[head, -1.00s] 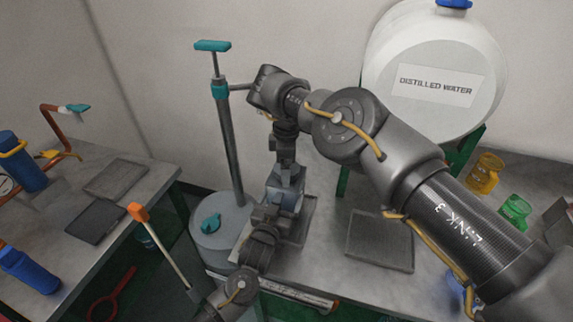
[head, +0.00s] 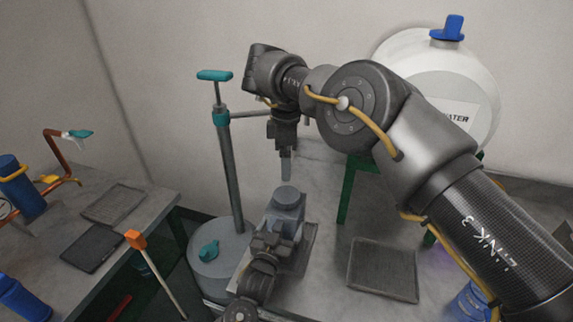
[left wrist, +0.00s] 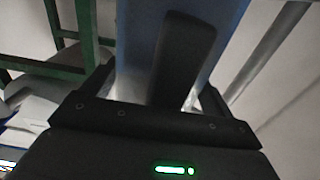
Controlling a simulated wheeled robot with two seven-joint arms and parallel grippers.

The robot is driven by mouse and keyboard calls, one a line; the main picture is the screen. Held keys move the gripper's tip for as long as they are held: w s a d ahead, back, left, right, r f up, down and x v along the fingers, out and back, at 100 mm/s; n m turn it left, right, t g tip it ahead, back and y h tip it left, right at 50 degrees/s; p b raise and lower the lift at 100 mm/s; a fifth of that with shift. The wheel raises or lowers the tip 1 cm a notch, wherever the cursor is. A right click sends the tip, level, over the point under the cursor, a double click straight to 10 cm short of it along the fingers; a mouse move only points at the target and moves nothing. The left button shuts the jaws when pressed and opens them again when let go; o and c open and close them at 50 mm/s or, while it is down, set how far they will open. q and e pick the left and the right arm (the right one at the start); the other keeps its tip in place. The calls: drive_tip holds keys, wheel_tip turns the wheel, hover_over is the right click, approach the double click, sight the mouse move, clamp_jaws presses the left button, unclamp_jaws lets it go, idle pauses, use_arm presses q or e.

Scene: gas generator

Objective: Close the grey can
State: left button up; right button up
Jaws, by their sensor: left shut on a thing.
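The grey can (head: 285,217) stands over the table at the middle of the head view, with a round flat piece on its top; I cannot tell whether that is a lid or its neck. My left gripper (head: 275,240) is shut on the can's near side. In the left wrist view a blue-grey surface (left wrist: 138,45) fills the space past the jaws. My right gripper (head: 286,145) points down above the can, apart from it. A slim grey piece (head: 287,167) hangs below it; I cannot tell whether that is its fingers or a held thing.
A grey drum with a teal-handled pump (head: 225,165) stands left of the can. A white distilled water tank (head: 470,85) is at the back right, partly behind my right arm. A dark mat (head: 383,268) lies on the right table. A left table (head: 140,215) carries blue bottles.

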use_arm(q)
drive_tip(key=shift+f, duration=0.15)
drive_tip(key=o, duration=1.5)
drive_tip(key=shift+c, duration=0.2)
drive_tip(key=shift+o, duration=1.2)
drive_tip(key=b+v, duration=0.2)
drive_tip(key=v, duration=0.8)
drive_tip(key=shift+s+a, duration=0.2)
drive_tip(key=shift+s, duration=0.15)
drive_tip(key=shift+s, duration=0.1)
